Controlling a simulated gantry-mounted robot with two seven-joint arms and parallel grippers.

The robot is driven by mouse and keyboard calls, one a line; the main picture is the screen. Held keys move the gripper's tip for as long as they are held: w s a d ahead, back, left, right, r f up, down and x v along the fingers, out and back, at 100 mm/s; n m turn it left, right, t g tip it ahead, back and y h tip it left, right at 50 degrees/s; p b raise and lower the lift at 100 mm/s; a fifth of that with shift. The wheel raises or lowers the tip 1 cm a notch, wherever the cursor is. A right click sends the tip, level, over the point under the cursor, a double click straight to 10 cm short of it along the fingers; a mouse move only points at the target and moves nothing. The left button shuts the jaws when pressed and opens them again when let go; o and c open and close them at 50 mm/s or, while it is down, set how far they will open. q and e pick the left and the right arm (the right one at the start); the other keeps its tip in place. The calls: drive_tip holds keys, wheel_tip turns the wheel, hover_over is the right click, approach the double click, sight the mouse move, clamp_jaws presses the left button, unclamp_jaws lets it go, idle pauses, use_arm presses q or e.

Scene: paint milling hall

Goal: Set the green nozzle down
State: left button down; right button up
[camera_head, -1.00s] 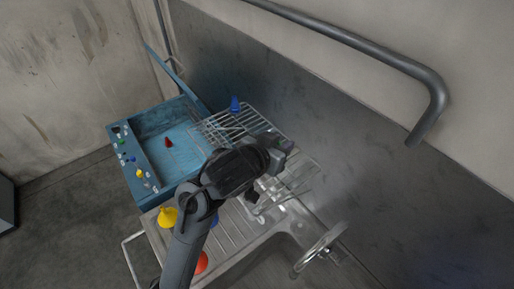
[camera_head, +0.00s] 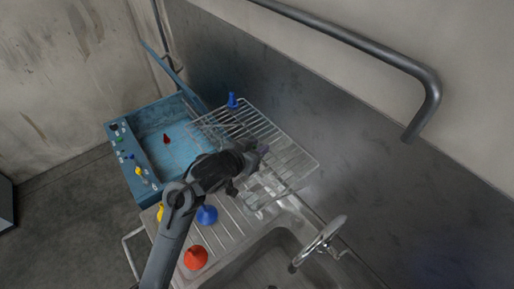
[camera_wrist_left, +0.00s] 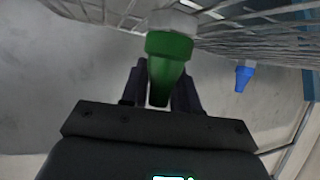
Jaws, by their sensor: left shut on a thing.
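My left gripper (camera_head: 262,150) is over the wire rack (camera_head: 298,156) in the head view, with its fingers hard to make out there. In the left wrist view the gripper (camera_wrist_left: 160,88) is shut on the green nozzle (camera_wrist_left: 170,50), which sits between the fingers with its wide end away from the palm. That wide end is close to the rack's wires (camera_wrist_left: 245,17); I cannot tell if they touch. The green nozzle is hidden in the head view. My right gripper is not in view.
A blue nozzle (camera_head: 232,101) stands at the rack's far corner. A blue case (camera_head: 147,180) holds a red nozzle (camera_head: 166,139). Blue (camera_head: 207,215), orange-red (camera_head: 195,258) and partly hidden yellow (camera_head: 160,213) funnels stand on the drainboard. The faucet (camera_head: 318,243) and sink are at front right.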

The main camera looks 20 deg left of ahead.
use_arm(q)
drive_tip(key=shift+f, duration=0.15)
drive_tip(key=c, duration=0.8)
unclamp_jaws()
drive_tip(key=shift+c, duration=0.2)
drive_tip(key=shift+r, duration=0.25)
drive_tip(key=p+v, duration=0.5)
drive_tip(key=v, duration=0.5)
drive_tip(key=s+a+f+g+y, duration=0.1)
drive_tip(key=s+f+g, duration=0.3)
drive_tip(key=s+f, duration=0.5)
drive_tip(key=s+a+f+g+y, duration=0.1)
drive_tip(key=s+f+g, duration=0.3)
drive_tip(key=s+f, duration=0.5)
drive_tip(key=s+p, duration=0.1)
drive_tip(key=s, duration=0.5)
drive_tip(key=shift+a+n+g+y, duration=0.3)
drive_tip(key=shift+a+g+y, duration=0.1)
drive_tip(key=shift+w, duration=0.1)
